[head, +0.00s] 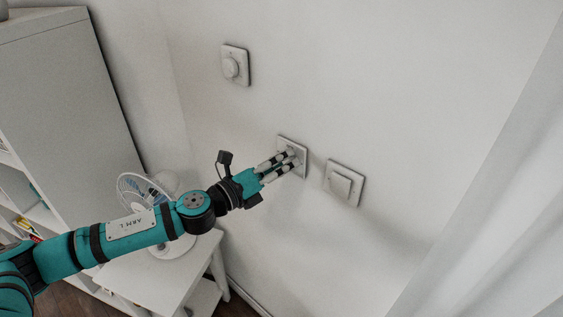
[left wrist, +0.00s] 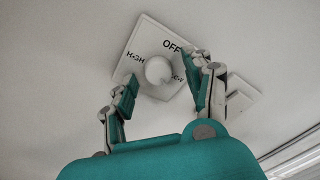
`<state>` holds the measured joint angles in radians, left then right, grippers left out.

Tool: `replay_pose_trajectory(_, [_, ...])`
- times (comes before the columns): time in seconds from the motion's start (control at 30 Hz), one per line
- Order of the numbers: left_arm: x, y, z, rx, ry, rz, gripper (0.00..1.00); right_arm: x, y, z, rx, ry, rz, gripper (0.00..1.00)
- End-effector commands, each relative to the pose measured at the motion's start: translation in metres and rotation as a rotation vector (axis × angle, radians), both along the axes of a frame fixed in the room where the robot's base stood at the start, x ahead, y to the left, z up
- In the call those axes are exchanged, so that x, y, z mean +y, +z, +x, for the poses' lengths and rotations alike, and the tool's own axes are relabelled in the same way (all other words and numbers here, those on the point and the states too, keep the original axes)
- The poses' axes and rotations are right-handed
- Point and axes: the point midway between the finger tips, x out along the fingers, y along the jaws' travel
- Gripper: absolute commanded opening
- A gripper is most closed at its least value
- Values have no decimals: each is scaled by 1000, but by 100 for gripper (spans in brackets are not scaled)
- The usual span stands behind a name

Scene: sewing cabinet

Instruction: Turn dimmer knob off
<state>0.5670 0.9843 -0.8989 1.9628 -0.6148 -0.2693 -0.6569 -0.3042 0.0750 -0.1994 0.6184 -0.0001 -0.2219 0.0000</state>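The dimmer knob (left wrist: 158,70) is round and white, on a square white wall plate (left wrist: 140,50) marked OFF, HIGH and a partly covered label that looks like LOW. In the head view the plate (head: 284,141) is on the wall, and the fingers cover most of its knob. My left gripper (left wrist: 161,69) is open in front of the plate, with one finger to each side of the knob. Gaps show between the fingers and the knob, so it does not look gripped. The right finger hides part of the plate. My right gripper is in neither view.
A flat square switch (head: 344,183) is close on the right of the dimmer plate. A small white table (head: 135,284) with a fan (head: 135,188) stands below my arm, beside a tall cabinet (head: 55,90).

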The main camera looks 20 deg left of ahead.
Motion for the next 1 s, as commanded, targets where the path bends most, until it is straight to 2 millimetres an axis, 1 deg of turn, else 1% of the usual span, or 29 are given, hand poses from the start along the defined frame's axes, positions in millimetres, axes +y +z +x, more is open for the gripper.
replay_pose_trajectory(0.03, [0,0,0,0,0,0,46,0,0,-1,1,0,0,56])
replay_pose_trajectory(0.3, [0,0,0,-1,1,0,10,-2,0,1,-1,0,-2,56])
replay_pose_trajectory(0.4, [0,0,0,0,1,0,0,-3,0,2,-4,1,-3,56])
replay_pose_trajectory(0.73, [1,-1,0,20,2,-46,0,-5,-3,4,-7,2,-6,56])
replay_pose_trajectory(1.0, [0,-2,0,93,2,-209,0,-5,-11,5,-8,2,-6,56])
